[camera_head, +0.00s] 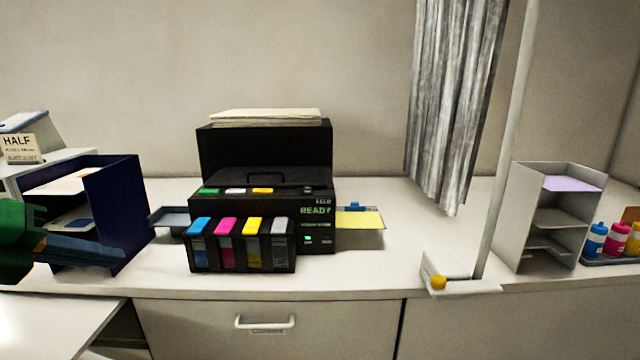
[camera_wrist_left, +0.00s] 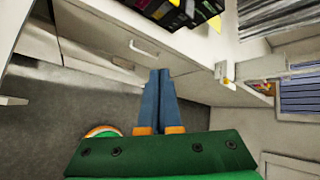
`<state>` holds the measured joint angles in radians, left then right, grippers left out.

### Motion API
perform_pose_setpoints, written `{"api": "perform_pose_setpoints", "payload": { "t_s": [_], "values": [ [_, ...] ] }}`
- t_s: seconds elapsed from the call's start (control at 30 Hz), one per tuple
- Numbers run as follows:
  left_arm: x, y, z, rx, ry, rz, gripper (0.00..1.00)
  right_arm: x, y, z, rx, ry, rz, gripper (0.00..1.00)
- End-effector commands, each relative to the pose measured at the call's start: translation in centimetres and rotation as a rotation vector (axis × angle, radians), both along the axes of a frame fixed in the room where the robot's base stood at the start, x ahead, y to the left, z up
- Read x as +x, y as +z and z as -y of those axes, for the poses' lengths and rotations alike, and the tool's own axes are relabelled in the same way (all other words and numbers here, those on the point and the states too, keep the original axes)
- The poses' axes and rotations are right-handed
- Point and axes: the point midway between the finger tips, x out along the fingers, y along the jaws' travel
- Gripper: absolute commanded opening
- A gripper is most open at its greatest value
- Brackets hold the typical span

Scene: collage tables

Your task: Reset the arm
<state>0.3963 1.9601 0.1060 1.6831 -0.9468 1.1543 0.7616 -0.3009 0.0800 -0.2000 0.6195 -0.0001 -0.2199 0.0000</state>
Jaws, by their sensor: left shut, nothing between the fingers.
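My left gripper (camera_head: 112,254) comes in from the left edge in the head view, with a green body and blue fingers. Its fingers are shut together and empty, in front of the dark blue paper sorter (camera_head: 118,205). In the left wrist view the blue fingers (camera_wrist_left: 158,75) lie side by side over the floor and the cabinet front. My right gripper is in neither view.
A black printer (camera_head: 318,190) with colored ink tanks stands mid-counter. A white post with a yellow button (camera_head: 438,282) stands at the front edge, beside a grey curtain (camera_head: 450,100). A grey sorter (camera_head: 530,200) and bottles (camera_head: 616,238) are at right. A drawer handle (camera_head: 265,322) sticks out below.

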Motion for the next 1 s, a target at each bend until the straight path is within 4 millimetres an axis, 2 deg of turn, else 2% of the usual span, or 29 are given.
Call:
{"api": "perform_pose_setpoints", "payload": {
  "t_s": [0.17,0.33,0.47,0.57,0.67,0.7,0.77,0.8,0.87,0.9,0.97,1.0],
  "values": [
    [2.5,-1.3,-0.2,-0.209,-0.015,0.056,0.0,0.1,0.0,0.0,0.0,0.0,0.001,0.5],
    [5.7,-3.8,-1.6,-0.489,0.031,0.128,0.0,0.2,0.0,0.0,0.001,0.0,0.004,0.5],
    [8.3,-7.7,-4.1,-0.732,0.148,0.184,0.0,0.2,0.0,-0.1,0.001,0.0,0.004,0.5],
    [9.6,-12.1,-6.5,-0.896,0.284,0.211,0.0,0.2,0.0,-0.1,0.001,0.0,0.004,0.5],
    [10.1,-18.7,-8.8,-1.046,0.472,0.216,0.0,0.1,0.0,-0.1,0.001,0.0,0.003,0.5],
    [9.9,-21.9,-9.7,-1.099,0.565,0.21,0.0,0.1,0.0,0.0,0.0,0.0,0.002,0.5],
    [9.1,-27.0,-10.5,-1.163,0.709,0.19,0.0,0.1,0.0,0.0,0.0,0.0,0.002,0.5],
    [8.3,-30.4,-10.9,-1.193,0.802,0.171,0.0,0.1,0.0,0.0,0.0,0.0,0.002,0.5],
    [6.7,-35.2,-10.9,-1.225,0.935,0.138,0.0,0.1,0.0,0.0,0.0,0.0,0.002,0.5],
    [5.5,-38.2,-10.7,-1.238,1.021,0.111,0.0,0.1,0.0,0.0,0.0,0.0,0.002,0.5],
    [3.2,-42.8,-10.0,-1.25,1.15,0.064,0.0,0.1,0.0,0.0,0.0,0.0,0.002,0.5],
    [1.5,-45.7,-9.4,-1.247,1.233,0.026,0.0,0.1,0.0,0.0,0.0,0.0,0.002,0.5]
  ]
}}
